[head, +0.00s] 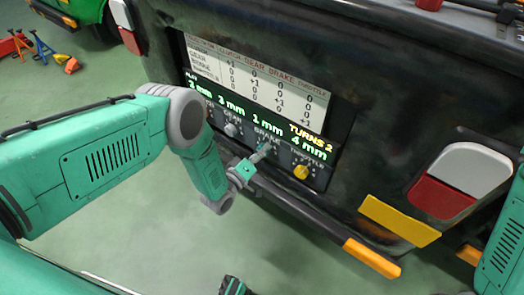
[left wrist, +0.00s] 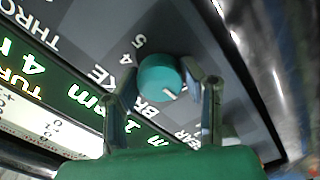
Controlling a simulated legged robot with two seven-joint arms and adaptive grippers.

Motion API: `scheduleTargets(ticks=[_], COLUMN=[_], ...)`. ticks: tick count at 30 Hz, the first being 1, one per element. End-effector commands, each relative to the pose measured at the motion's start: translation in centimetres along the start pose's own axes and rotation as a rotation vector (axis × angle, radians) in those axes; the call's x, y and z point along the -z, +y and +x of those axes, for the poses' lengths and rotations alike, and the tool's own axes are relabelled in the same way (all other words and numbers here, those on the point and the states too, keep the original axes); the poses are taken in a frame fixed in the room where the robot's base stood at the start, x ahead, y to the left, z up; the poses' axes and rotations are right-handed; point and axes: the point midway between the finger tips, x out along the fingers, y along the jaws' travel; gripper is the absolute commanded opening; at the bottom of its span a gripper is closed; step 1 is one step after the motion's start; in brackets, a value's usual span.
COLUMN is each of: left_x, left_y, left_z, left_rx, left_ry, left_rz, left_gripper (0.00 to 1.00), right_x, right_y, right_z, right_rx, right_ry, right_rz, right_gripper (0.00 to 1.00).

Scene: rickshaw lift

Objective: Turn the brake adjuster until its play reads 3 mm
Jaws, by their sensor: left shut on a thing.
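The brake adjuster, a round teal knob (left wrist: 160,77) with a pale mark on its face, shows in the left wrist view beside the BRAKE label. The display (head: 266,124) reads 1 mm above BRAKE, 3 mm above GEAR and 4 mm above THROTTLE, with TURNS 2.
The grey gear knob (head: 231,130) and yellow throttle knob (head: 301,172) flank the brake place. A chart (head: 255,77) is above the display. A dark bar (head: 310,213) runs below the panel. Green floor (head: 90,240) and tools (head: 40,48) lie left.

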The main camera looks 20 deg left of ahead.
Motion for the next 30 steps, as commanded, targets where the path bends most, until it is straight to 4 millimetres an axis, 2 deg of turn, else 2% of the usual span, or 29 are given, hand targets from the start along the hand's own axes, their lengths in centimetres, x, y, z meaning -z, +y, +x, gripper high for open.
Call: scheduleTargets(ticks=[30], left_x=[-0.21], left_y=[-0.43], left_z=[-0.37], left_rx=[0.010], left_ry=[-0.009], left_rz=[0.924], left_gripper=[0.07], right_x=[-0.03], right_y=[0.01], right_z=[0.43], right_rx=[0.000], right_ry=[0.000], right_rz=[0.000], right_gripper=[0.40])
